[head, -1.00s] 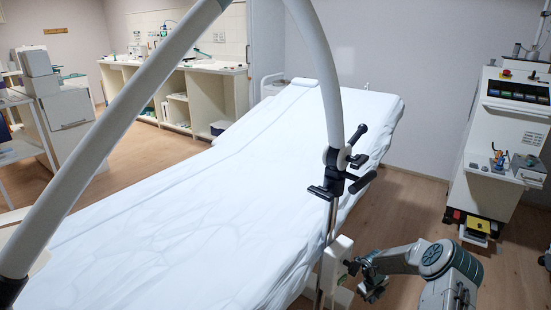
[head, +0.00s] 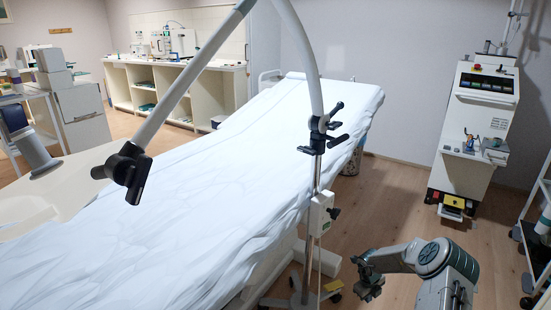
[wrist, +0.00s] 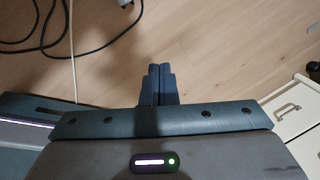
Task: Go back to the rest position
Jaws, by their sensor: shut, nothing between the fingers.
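My gripper (head: 368,284) is at the lower right in the head view, to the right of the couch and apart from it. In the wrist view its two dark fingers (wrist: 158,80) are together, with nothing between them, above the wooden floor. The couch (head: 200,190) is covered with a white sheet and runs from the lower left to the back middle. A stand with a white box (head: 321,213) and a curved pale tube (head: 305,60) is between the couch and my gripper.
A white machine cart (head: 470,135) stands at the back right. A shelf trolley (head: 535,245) is at the right edge. A counter (head: 170,90) lines the back left. Dark cables (wrist: 95,42) lie on the floor. Bare floor (head: 400,200) lies between stand and machine.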

